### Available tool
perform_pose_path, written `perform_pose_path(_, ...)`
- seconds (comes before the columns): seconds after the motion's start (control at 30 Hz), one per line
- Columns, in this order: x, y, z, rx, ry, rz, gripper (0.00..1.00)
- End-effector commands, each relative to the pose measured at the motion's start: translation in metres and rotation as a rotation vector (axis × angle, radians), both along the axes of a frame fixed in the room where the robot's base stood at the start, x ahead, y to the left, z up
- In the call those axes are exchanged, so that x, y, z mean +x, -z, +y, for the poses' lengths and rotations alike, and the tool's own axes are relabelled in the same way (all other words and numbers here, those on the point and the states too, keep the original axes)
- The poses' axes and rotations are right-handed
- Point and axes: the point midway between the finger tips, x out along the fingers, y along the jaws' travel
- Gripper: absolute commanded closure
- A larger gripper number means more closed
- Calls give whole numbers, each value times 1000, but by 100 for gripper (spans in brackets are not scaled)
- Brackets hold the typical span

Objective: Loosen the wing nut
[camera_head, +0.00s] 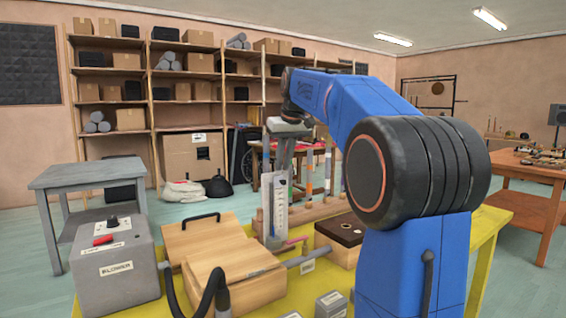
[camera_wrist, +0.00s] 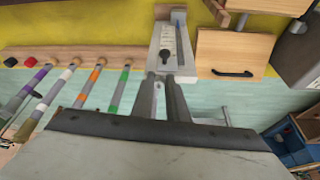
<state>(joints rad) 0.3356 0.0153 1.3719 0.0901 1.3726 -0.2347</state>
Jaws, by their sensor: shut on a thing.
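My gripper (camera_head: 284,165) points down at the top of an upright grey stand (camera_head: 265,208) with a white scale plate (camera_head: 281,200). In the wrist view, the two fingers of my gripper (camera_wrist: 161,76) are close together, shut at the near end of this stand. A small dark knob-like part (camera_wrist: 164,57), likely the wing nut, shows on the stand just beyond the fingertips. The grip itself is small and partly hidden by the fingers, and the nut's wings cannot be made out.
A wooden rail with several banded tubes (camera_wrist: 85,90) runs beside the stand. A wooden box with a black handle (camera_head: 205,237) and a grey blower box (camera_head: 115,265) stand on the yellow table. A grey side table (camera_head: 88,173) is at left, with open floor around it.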

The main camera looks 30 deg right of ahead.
Motion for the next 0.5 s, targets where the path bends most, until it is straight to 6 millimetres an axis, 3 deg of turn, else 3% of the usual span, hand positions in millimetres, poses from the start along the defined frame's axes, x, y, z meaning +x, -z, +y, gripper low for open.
perform_pose_path(0.3, 1, 0, -8, 1, -249, -1, 100)
perform_pose_path(0.5, 1, -1, -9, 0, -316, -2, 100)
